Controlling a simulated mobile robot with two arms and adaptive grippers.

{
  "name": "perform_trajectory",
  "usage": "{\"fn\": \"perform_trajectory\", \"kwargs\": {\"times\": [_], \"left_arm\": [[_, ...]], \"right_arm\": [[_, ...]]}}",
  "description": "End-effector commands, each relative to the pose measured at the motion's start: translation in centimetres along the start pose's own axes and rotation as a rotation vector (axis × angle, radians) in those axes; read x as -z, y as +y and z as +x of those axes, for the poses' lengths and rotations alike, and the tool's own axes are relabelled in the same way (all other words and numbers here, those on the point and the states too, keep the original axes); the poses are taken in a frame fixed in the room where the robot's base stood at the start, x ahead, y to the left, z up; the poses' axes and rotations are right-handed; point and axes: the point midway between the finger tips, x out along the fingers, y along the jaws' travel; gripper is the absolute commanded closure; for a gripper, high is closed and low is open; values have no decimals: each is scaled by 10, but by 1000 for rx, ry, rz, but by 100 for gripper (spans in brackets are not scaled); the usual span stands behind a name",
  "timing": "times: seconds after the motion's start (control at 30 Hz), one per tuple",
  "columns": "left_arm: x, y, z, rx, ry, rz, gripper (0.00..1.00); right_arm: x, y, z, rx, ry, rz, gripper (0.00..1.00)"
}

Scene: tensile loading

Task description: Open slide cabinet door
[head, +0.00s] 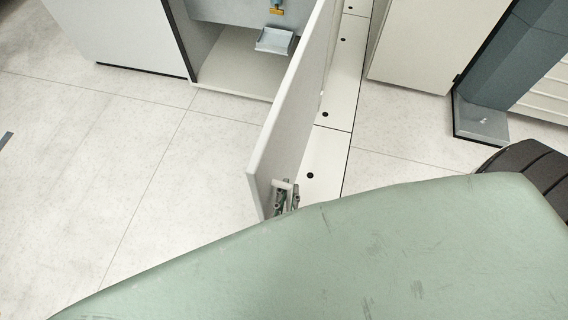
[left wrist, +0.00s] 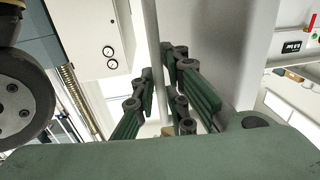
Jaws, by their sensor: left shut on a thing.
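The cabinet door (head: 285,115) is a tall light-grey panel. It stands swung out from the cabinet, with the cabinet's inside showing beyond it. My left gripper (head: 285,196) is at the door's near end, on its right face, at the handle. In the left wrist view, my left gripper (left wrist: 160,78) has its dark green fingers on either side of the slim upright handle bar (left wrist: 153,45), shut on it. The door panel (left wrist: 222,45) rises just right of the fingers. The lower part of the grip is partly hidden by my green arm link. My right gripper is not in view.
Inside the cabinet (head: 235,78) are a small grey tray (head: 275,41) and a yellow part (head: 276,11). White floor panels with black dots (head: 322,150) run right of the door. A dark-based unit (head: 480,118) stands farther right. Open floor (head: 120,150) lies left.

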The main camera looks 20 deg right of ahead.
Motion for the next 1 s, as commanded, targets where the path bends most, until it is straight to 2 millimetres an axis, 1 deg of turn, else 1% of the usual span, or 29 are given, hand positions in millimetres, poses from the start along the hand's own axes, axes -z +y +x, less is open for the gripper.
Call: {"fn": "perform_trajectory", "kwargs": {"times": [0.37,0.4,0.5,0.83,0.93,1.0], "left_arm": [[-2,1,-1,-3,-4,-3,100],[-2,1,-1,-3,-4,-3,87],[-1,1,0,-2,-3,-3,80],[0,1,-3,-2,-1,-1,80],[-1,1,-12,-2,-2,-2,80],[-1,2,-24,-3,-4,-2,80]], "right_arm": [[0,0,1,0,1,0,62],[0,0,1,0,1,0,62],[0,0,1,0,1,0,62],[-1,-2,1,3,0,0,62],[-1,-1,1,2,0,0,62],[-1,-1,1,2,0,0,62]]}}
